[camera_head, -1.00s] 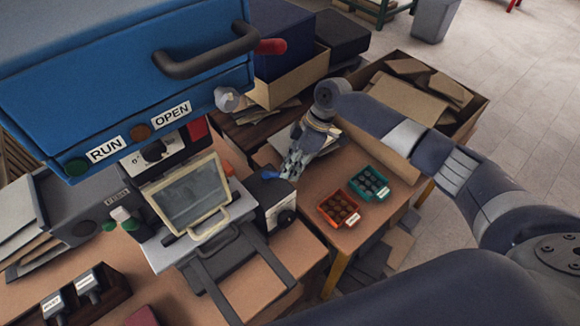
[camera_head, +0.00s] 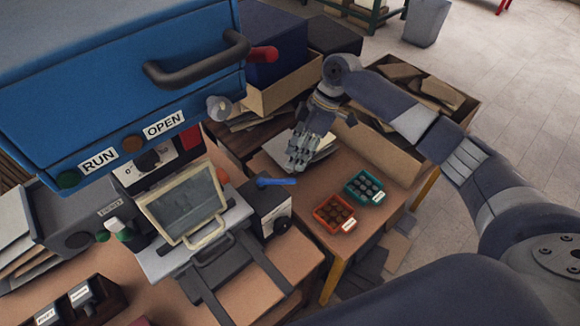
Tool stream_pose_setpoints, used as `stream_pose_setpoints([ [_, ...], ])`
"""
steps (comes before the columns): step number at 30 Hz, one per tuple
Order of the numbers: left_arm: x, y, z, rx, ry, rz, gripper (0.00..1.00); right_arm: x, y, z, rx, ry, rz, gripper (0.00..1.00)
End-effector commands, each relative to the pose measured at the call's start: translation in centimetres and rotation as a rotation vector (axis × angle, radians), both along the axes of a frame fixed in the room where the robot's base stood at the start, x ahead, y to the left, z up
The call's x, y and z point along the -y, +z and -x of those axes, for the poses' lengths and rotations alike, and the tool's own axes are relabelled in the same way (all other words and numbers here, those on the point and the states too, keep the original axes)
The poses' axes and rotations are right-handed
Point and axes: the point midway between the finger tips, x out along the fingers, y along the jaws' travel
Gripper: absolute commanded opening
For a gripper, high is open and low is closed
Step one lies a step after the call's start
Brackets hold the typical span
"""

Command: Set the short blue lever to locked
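The short blue lever (camera_head: 276,182) sits on top of a small grey and dark box (camera_head: 265,207) right of the small screen. Its arm lies nearly flat and points right; no lock marking is readable. My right gripper (camera_head: 299,166) is above and behind the lever, apart from it in the picture, with its fingers pointing down. It is over or near pale sheets on the side table. Its fingers are too small to tell open from shut, and I see nothing clearly held. My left gripper is not in view.
A framed screen (camera_head: 184,203) stands left of the box. Orange (camera_head: 334,214) and teal (camera_head: 365,188) trays lie right on the side table. Cardboard boxes stand behind.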

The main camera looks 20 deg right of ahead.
Motion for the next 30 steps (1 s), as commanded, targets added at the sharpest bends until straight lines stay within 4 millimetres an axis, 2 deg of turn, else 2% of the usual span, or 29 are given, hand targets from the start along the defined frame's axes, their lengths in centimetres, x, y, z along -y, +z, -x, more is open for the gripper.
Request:
stream_pose_setpoints([
  [3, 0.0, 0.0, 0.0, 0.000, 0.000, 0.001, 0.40, 1.0, 2.1, -0.2, 0.002, -0.001, 0.001, 0.35],
  [10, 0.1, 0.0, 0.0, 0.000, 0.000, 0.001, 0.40, 1.9, 4.1, -0.3, 0.000, 0.000, 0.000, 0.35],
  [26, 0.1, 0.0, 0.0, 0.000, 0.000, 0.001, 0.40, 2.0, 4.3, -0.3, -0.001, 0.000, 0.000, 0.35],
  [30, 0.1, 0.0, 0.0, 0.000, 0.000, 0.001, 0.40, 1.1, 2.9, 0.6, -0.009, 0.003, 0.010, 0.35],
])
